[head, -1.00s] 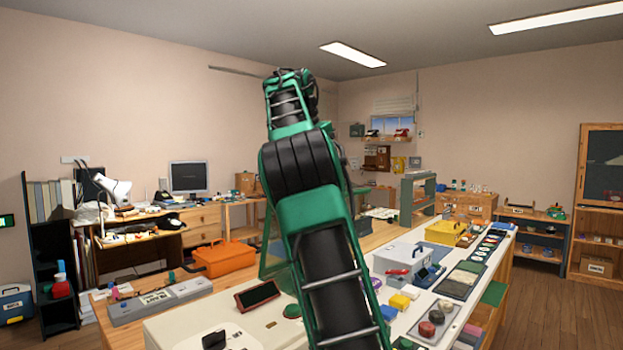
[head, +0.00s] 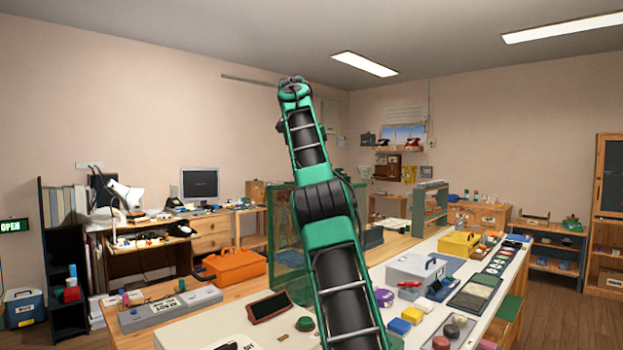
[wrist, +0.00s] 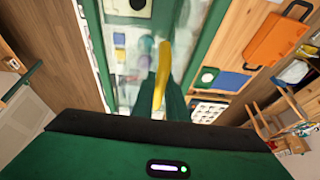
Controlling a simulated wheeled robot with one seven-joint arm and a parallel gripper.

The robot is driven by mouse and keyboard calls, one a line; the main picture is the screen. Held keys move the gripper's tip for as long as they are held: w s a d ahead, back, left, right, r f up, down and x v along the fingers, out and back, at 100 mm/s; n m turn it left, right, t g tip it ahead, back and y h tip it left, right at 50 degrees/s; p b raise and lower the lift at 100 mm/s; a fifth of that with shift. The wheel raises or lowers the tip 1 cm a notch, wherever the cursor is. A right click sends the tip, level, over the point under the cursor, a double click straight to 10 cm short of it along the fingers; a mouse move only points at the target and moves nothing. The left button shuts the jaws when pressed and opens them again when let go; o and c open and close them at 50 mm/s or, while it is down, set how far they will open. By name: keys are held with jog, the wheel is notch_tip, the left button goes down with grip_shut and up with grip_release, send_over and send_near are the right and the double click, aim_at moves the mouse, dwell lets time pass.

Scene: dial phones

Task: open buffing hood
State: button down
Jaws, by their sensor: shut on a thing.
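The buffing hood (head: 285,235) shows in the head view as a green-framed, see-through panel on the bench, left of my arm and partly hidden by it. In the wrist view, a clear panel with a green frame (wrist: 97,48) fills the upper middle. A yellow bar (wrist: 161,75), which looks like the hood's handle, stands out in front of it. My gripper (wrist: 157,95) is at the lower end of this bar and is shut on it. In the head view my raised arm hides the gripper.
An orange toolbox (head: 235,265) sits left of the hood; it also shows in the wrist view (wrist: 276,40). A grey case (head: 415,270) and a yellow box (head: 460,244) stand on the right counter.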

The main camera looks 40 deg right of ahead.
jog(key=shift+d, duration=0.1)
dwell(0.4)
jog(key=c, duration=1.8)
grip_release()
jog(key=shift+o, duration=0.2)
